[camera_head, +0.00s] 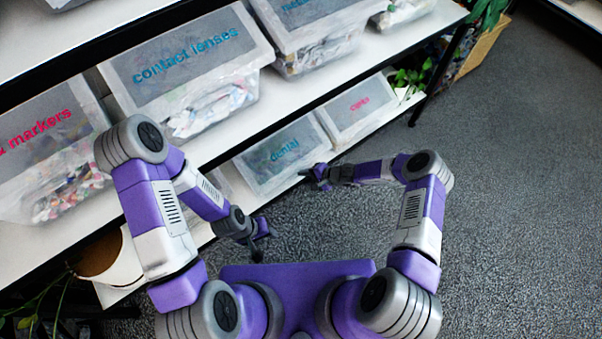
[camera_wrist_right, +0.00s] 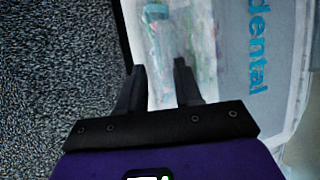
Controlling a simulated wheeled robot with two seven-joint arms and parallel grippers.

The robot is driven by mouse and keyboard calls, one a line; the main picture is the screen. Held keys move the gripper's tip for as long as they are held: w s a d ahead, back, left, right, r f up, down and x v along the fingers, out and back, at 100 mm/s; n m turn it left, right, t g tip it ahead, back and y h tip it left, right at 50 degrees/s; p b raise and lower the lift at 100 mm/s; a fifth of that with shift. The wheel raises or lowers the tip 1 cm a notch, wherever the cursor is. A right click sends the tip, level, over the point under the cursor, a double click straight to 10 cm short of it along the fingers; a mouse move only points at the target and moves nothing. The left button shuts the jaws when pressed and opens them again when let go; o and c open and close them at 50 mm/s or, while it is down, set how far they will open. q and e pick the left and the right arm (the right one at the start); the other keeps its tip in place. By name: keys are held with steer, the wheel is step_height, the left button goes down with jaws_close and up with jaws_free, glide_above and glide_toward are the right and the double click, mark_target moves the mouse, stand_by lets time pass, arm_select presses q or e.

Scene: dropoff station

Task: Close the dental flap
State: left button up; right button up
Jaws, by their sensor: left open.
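The dental box (camera_head: 268,174) is a clear bin on the lower shelf. Its grey flap (camera_head: 284,156), lettered "dental" in teal, lies over its top in the head view; I cannot tell whether it is fully shut. In the right wrist view the flap (camera_wrist_right: 285,45) fills the right side, and contents show through the clear part left of it. My right gripper (camera_head: 318,176) is at the box's front right corner; its fingers (camera_wrist_right: 160,72) are apart with nothing visibly held, and contact is unclear. My left gripper (camera_head: 262,238) is open, lower, over the floor in front of the shelf.
A box lettered in pink (camera_head: 358,106) stands right of the dental box. The contact lenses box (camera_head: 190,60) and markers box (camera_head: 45,140) are on the shelf above. A plant (camera_head: 412,76) is at the lower shelf's right end. Grey floor (camera_head: 510,190) is clear at right.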

steer(key=v, duration=0.2)
steer(key=p+v, duration=0.1)
steer(key=v, duration=0.2)
steer(key=shift+w+r+p, duration=0.1)
steer(key=shift+r+p, duration=0.3)
steer(key=shift+r, duration=0.25)
steer(key=shift+a, duration=0.1)
steer(key=s+r+n+g+h+p, duration=0.1)
steer(key=s+r+n, duration=0.1)
steer(key=s+r, duration=0.2)
steer(key=s+d+r+n+g+h+p, duration=0.1)
steer(key=s+r, duration=0.3)
steer(key=s, duration=0.7)
steer(key=s+d+r+n+g+h+p, duration=0.1)
steer(key=s+r+n+h+p, duration=0.1)
steer(key=s, duration=0.6)
step_height(320, 180, up, 2)
steer(key=shift+r+n+h+p, duration=0.15)
steer(key=shift+n+h+p, duration=0.15)
steer(key=shift+n+p, duration=0.4)
